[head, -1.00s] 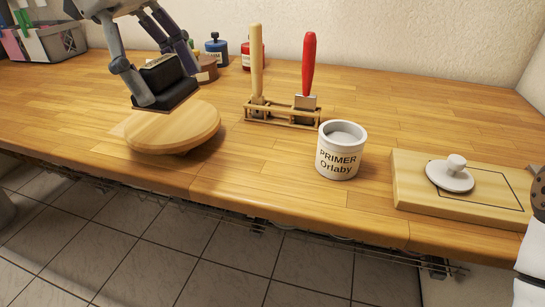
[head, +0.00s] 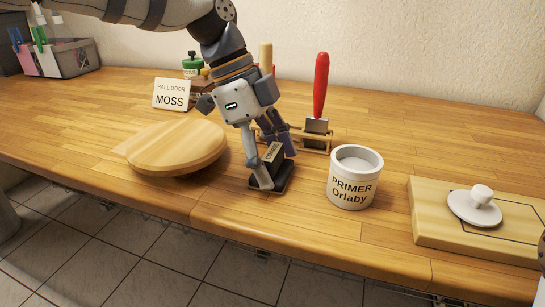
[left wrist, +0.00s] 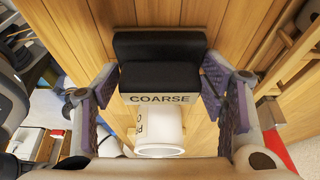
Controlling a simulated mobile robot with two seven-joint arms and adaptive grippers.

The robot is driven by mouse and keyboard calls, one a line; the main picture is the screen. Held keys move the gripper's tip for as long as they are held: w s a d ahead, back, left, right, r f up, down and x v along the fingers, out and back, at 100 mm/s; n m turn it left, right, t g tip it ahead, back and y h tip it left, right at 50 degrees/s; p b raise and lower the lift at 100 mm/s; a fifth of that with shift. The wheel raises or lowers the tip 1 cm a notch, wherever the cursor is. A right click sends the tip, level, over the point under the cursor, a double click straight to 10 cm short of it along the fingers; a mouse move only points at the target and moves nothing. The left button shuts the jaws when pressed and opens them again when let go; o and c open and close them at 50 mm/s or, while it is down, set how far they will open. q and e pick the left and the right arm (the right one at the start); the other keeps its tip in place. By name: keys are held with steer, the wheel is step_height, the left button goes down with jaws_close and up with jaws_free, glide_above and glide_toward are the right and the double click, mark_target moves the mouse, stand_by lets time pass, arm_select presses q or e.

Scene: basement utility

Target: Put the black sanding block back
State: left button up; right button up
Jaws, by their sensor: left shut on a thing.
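The black sanding block (head: 283,183) has a pale label, which reads COARSE in the left wrist view, where the block (left wrist: 160,75) sits between the two finger pads. My left gripper (head: 268,163) is shut on it. The block is low over the bench top, between the round wooden board and the primer can; I cannot tell whether it touches the wood. My right gripper is not in view. At the right, a flat wooden board (head: 430,233) bears a dark outline and a white knobbed disc (head: 474,207) lying partly over that outline.
The white primer can (head: 353,180) stands open just right of the block. Behind is a wooden rack (head: 316,147) with a red-handled tool (head: 320,85). A round wooden board (head: 178,148) lies left. A MOSS sign (head: 171,95) stands behind it. A basket (head: 65,58) is back left.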

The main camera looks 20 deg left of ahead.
arm_select(q)
steer(key=o, duration=1.1)
steer(key=shift+f, duration=0.1)
steer(key=shift+r, duration=0.3)
steer(key=p+v, duration=0.1)
steer(key=v, duration=1)
steer(key=shift+a+r, duration=0.15)
steer(key=shift+r, duration=0.2)
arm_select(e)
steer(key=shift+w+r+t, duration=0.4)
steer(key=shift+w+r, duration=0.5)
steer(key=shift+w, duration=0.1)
arm_select(q)
steer(key=shift+s, duration=0.1)
